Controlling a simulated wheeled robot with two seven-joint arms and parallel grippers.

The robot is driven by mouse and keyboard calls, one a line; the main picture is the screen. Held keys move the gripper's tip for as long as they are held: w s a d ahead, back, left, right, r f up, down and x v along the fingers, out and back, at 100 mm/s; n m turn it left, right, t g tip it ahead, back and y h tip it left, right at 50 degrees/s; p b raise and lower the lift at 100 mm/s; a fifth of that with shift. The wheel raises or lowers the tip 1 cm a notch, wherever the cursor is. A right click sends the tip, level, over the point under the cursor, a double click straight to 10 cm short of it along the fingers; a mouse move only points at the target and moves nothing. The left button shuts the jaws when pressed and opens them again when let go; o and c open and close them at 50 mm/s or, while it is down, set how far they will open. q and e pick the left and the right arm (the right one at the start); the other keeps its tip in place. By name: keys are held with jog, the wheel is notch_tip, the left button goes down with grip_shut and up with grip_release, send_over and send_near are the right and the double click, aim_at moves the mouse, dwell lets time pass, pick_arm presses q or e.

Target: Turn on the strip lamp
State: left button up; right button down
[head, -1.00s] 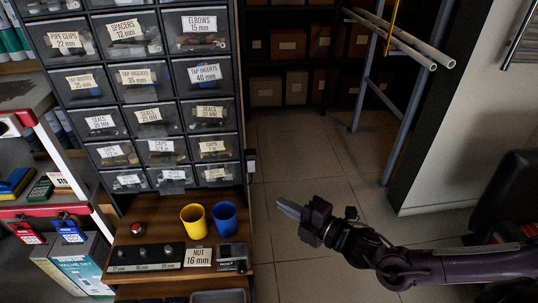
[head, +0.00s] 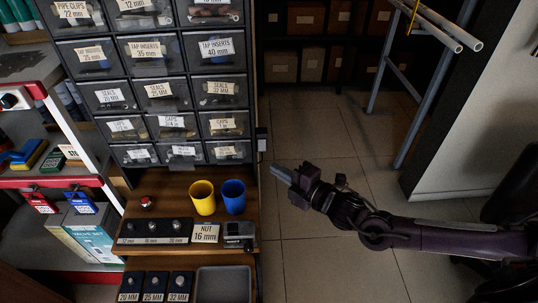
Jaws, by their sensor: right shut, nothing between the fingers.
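No strip lamp can be made out in the head view. A small dark box with a pale lower part (head: 262,141), possibly a switch, sits on the right side of the drawer cabinet (head: 180,98). A round red button (head: 147,202) stands on the wooden shelf below the drawers. My right gripper (head: 281,174) is shut and empty. Its fingertips point left, just right of and below the small box, apart from it in the picture. My left gripper is not in view.
A yellow cup (head: 203,198) and a blue cup (head: 233,197) stand on the wooden shelf (head: 170,192). A "NUT 16 mm" card (head: 206,233) is in front. Grey pipes on a rack (head: 432,28) are at upper right. The tiled floor (head: 310,140) is clear.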

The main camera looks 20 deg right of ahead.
aim_at(262, 145)
jog(key=w, duration=0.4)
jog(key=w+f, duration=0.1)
jog(key=w, duration=0.2)
jog(key=shift+a+p, duration=0.3)
